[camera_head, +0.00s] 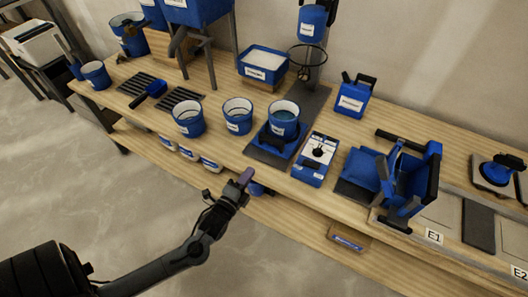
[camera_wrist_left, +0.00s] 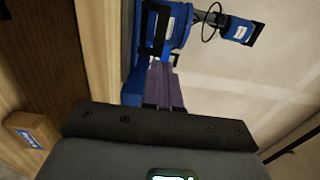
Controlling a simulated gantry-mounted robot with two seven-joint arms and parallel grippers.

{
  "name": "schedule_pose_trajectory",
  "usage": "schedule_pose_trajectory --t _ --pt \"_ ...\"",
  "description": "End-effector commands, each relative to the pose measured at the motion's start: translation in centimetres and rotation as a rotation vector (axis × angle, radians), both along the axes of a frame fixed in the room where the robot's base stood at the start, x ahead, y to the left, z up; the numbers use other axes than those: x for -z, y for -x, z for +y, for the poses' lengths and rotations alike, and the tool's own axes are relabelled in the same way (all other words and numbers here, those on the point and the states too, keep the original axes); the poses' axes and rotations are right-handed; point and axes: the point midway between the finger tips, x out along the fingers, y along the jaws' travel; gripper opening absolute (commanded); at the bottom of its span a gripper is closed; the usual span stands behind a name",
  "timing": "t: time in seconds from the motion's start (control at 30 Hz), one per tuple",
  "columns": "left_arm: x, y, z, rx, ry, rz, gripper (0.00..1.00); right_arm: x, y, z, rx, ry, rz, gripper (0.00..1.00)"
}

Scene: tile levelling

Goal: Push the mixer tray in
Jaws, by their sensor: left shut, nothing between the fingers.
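The mixer stands at the back, with a blue motor head (camera_head: 312,22) above a wire ring. In front of it a blue tray (camera_head: 272,140) lies on a dark base plate (camera_head: 262,156), pulled out toward the table's front edge. A blue bucket (camera_head: 284,124) with a white label stands on the tray. My left gripper (camera_head: 246,176) is shut and empty, just in front of the table edge below the tray. In the left wrist view its purple fingers (camera_wrist_left: 163,85) point toward the bucket (camera_wrist_left: 168,25), and the mixer head (camera_wrist_left: 237,28) shows beyond. I cannot tell whether they touch the tray.
Two blue buckets (camera_head: 237,116) (camera_head: 188,118) stand left of the tray. A white and blue control box (camera_head: 316,158) stands close on its right. Further right is a blue hinged device (camera_head: 400,175). White and blue containers (camera_head: 188,150) sit on the lower shelf.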

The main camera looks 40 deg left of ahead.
Motion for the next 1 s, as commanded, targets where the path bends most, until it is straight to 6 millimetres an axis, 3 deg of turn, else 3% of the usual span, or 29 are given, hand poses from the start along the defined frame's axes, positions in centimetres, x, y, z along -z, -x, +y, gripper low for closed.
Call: schedule_pose_trajectory --t 0.6,1.0 --pt "0.3 -10.1 2.6 -0.001 -0.001 -0.003 0.00 5.1 0.0 -0.1 -0.001 0.002 0.000 0.43" --pt "0.0 -12.1 3.1 0.000 0.000 0.000 0.00 6.0 0.0 -0.2 -0.006 0.008 0.000 0.43"
